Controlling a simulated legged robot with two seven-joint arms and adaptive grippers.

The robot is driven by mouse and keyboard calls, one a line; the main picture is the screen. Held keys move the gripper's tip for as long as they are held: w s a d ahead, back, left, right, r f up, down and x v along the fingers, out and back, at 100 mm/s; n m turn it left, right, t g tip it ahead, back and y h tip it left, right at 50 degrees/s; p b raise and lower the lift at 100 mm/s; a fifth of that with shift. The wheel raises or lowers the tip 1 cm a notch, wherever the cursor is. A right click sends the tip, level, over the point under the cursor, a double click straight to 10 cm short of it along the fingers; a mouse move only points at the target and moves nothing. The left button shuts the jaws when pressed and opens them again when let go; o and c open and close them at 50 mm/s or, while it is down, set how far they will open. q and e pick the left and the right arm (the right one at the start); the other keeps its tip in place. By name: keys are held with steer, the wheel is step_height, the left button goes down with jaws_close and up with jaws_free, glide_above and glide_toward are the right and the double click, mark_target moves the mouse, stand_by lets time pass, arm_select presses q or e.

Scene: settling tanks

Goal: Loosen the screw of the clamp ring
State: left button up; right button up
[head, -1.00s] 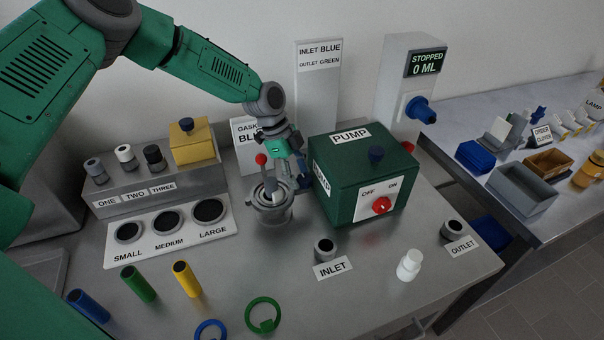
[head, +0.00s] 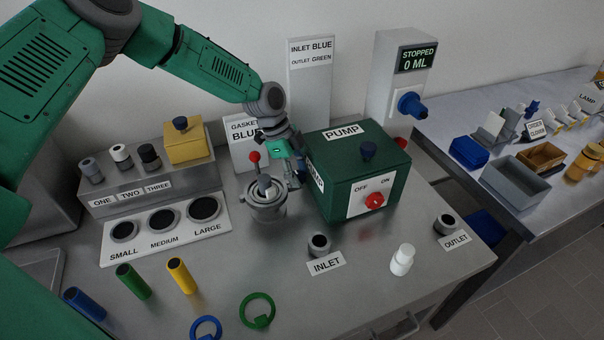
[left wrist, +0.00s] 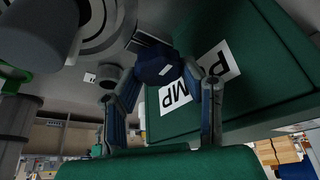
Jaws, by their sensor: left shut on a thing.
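The strainer-like grey pot (head: 265,208) stands on the bench left of the green pump box (head: 365,170). The clamp ring (head: 253,193) sits around its upper part, and a lever with a red ball (head: 254,157) stands at the pot. My left gripper (head: 298,172) is at the pot's right side, close to the pump box. In the left wrist view, the fingers of my left gripper (left wrist: 160,72) are shut on the dark blue screw knob (left wrist: 155,62), one on each side. The screw's shaft is mostly hidden. My right gripper is not in view.
The gasket sign (head: 242,130) stands behind the pot. A stepped rack (head: 150,185) is at left. Bare bench lies in front of the pot.

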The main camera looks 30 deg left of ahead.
arm_select(q)
steer(key=shift+a, duration=0.35)
steer(key=shift+n, duration=0.3)
steer(key=n+t, duration=0.1)
steer(key=n, duration=0.2)
steer(key=shift+n+t+y, duration=0.3)
steer(key=shift+y, duration=0.1)
steer(key=n+t+y+p, duration=0.1)
steer(key=n, duration=0.3)
steer(key=shift+d+n, duration=0.1)
steer(key=shift+n, duration=0.2)
steer(key=n, duration=0.2)
steer(key=n+t+y, duration=0.1)
steer(key=n, duration=0.1)
steer(key=shift+s+f+n+y+p, duration=0.1)
steer(key=shift+n+y+p, duration=0.2)
steer(key=shift+p, duration=0.05)
steer(key=shift+s+d+f+n+y, duration=0.1)
steer(key=shift+n+y, duration=0.25)
steer(key=shift+n, duration=0.7)
steer(key=shift+d+n+y, duration=0.1)
steer(key=shift+n+y, duration=0.25)
steer(key=shift+n, duration=0.7)
steer(key=o, duration=0.9)
steer(key=shift+c, duration=0.2)
